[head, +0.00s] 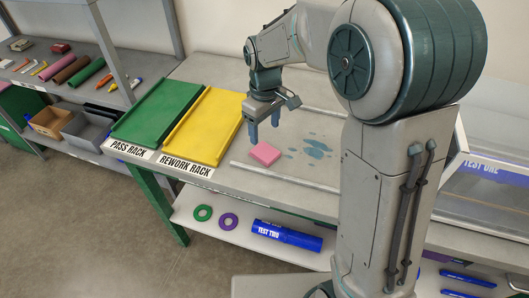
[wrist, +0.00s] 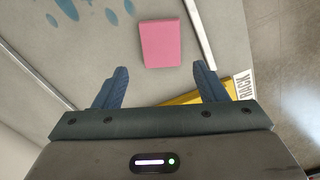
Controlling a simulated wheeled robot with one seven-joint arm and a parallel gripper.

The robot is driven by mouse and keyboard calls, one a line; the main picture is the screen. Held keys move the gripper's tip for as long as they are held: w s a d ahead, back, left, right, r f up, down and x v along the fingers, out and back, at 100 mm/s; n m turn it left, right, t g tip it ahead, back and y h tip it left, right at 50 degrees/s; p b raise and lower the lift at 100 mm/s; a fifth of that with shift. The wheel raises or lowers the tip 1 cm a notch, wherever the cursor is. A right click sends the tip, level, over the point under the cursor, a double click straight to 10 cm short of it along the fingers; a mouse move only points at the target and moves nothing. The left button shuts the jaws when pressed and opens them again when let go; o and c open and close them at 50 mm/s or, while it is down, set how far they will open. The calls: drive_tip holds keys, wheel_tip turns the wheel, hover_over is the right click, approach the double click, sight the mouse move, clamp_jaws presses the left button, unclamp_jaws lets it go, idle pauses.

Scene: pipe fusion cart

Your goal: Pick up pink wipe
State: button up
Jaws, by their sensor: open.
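The pink wipe (head: 265,153) is a small, flat, square block lying on the grey cart top, between two pale rails. It also shows in the wrist view (wrist: 160,43), ahead of the fingertips and roughly centred between them. My gripper (head: 263,133) is above the cart top, just behind the wipe in the head view. Its two blue fingers are apart with nothing between them, and they also show in the wrist view (wrist: 158,78). The fingers do not appear to touch the wipe.
Blue wet-looking spots (head: 314,150) lie right of the wipe. A yellow rework rack (head: 205,125) and a green pass rack (head: 158,110) stand to the left. The near rail (head: 282,178) runs in front of the wipe. A lower shelf holds rings and a blue tube (head: 287,236).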

sight(264, 151)
wheel_tip(264, 151, down, 8)
drive_tip(key=shift+s+r+p, duration=0.1)
drive_tip(key=shift+s+p, duration=0.05)
drive_tip(key=shift+p, duration=0.2)
drive_tip(key=c, duration=0.8)
drive_tip(key=shift+r, duration=0.15)
